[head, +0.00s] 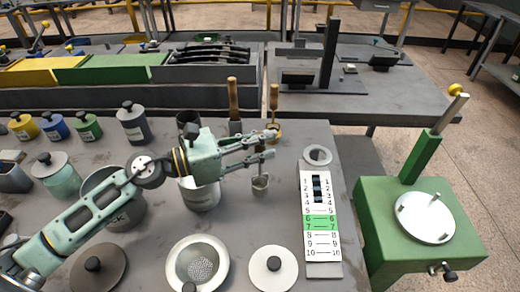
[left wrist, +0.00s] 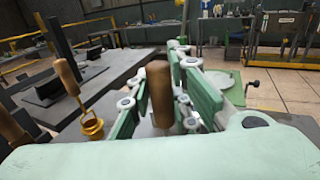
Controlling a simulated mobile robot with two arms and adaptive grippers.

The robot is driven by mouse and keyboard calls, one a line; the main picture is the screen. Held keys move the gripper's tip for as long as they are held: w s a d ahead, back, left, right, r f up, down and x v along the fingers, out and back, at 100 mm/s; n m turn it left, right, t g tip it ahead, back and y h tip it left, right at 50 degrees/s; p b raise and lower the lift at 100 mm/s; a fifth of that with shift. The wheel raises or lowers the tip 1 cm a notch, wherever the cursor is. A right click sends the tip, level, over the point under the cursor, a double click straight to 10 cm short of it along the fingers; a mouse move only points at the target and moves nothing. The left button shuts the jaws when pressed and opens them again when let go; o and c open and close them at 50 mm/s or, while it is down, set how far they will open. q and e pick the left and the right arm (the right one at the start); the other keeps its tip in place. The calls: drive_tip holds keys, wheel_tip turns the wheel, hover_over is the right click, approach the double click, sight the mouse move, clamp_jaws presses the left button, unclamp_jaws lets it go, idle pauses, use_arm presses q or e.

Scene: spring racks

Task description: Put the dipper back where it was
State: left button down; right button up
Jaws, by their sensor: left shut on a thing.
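My left gripper (head: 268,144) reaches over the table and is shut on the dipper. The dipper's small grey cup (head: 260,182) hangs below the fingers, just right of a grey metal pot (head: 200,194). In the left wrist view the wooden dipper handle (left wrist: 160,90) stands about upright between the fingers. I cannot make out the handle's held part in the head view. Whether the cup touches the table is unclear. My right gripper is not in view.
Beyond the gripper stand a thick wooden handle (head: 233,98) and a brass tool with a wooden handle (head: 274,97). A numbered board (head: 320,225), a ring (head: 317,155), a sieve (head: 197,264) and a lid (head: 273,269) lie nearby. A green stand (head: 375,205) is at right.

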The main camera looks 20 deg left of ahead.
use_arm(q)
drive_tip(key=shift+f, duration=0.85)
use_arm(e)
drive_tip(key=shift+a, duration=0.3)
use_arm(q)
drive_tip(key=shift+f, duration=0.25)
drive_tip(key=c, duration=1.6)
unclamp_jaws()
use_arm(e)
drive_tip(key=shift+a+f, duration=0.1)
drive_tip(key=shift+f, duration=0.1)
use_arm(q)
drive_tip(key=shift+r, duration=0.1)
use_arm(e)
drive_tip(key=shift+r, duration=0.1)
